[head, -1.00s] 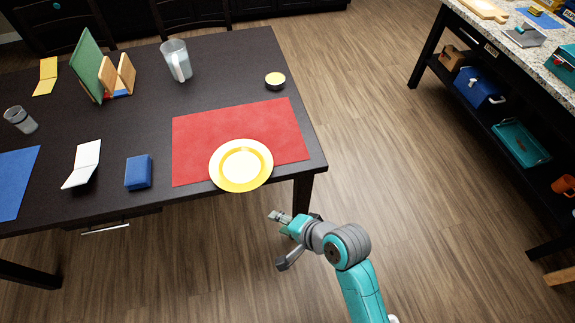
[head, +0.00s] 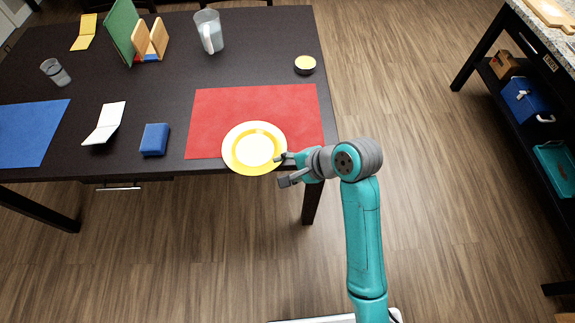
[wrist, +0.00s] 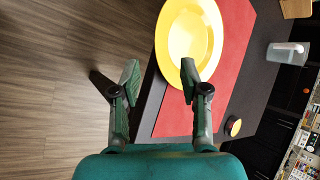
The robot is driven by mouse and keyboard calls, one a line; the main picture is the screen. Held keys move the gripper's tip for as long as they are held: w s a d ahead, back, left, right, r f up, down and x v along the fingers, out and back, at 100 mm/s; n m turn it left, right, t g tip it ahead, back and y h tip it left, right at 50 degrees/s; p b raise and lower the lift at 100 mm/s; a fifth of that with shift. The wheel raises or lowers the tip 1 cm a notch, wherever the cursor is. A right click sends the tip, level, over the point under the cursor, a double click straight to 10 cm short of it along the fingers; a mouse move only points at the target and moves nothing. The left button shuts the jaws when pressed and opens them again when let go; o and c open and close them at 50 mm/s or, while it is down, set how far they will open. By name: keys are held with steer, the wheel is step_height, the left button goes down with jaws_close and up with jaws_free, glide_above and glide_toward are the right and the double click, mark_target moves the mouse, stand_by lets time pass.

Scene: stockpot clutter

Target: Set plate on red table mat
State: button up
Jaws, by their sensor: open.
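In the wrist view the plate (wrist: 190,32) and the red mat (wrist: 236,40) are at upper right. My gripper (head: 281,170) is at the plate's right front side in the head view. In the wrist view my gripper (wrist: 159,80) is open, with one finger overlapping the plate's rim and the other over the floor. I cannot tell whether the finger touches the plate.
A small bowl (head: 305,65) and a clear pitcher (head: 208,32) stand behind the mat. A blue box (head: 155,139), a white folded item (head: 105,124) and a blue mat (head: 32,130) are to the left. Open floor lies right of the table.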

mark_target(261, 172)
steer(key=x, duration=1)
steer(key=shift+w+a+f, duration=0.1)
steer(key=shift+a+f, duration=0.15)
steer(key=shift+f, duration=0.05)
jaws_close()
